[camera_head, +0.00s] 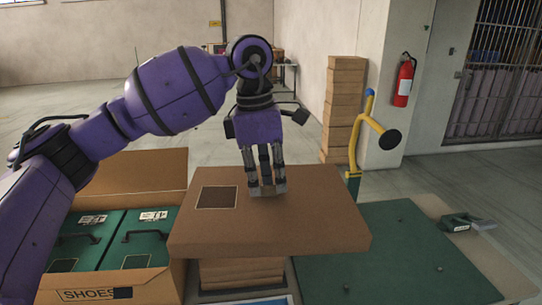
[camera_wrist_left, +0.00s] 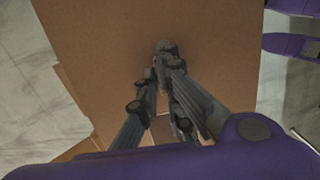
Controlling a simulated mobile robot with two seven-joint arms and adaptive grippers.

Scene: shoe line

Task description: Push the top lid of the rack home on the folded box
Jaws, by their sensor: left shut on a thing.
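A large flat brown lid (camera_head: 310,222) with a dark square patch lies level in the middle of the head view. Its brown face also fills much of the left wrist view (camera_wrist_left: 220,70). My left gripper (camera_head: 267,190) comes down on it from above, near its far edge. The fingers are closed together at the lid's top; the left wrist view shows the fingertips (camera_wrist_left: 165,50) meeting against the brown face. The exact grip point is hidden. Below the lid shows a stack of brown cardboard layers (camera_head: 240,273). I cannot make out a separate folded box. My right gripper is not in view.
An open carton marked SHOES (camera_head: 130,286) with green boxes (camera_head: 135,232) stands at left. A green board (camera_head: 400,250) lies at right, with a green-grey tool (camera_head: 467,222) beyond it. A yellow post (camera_head: 356,145) and tall brown stack (camera_head: 342,105) stand behind.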

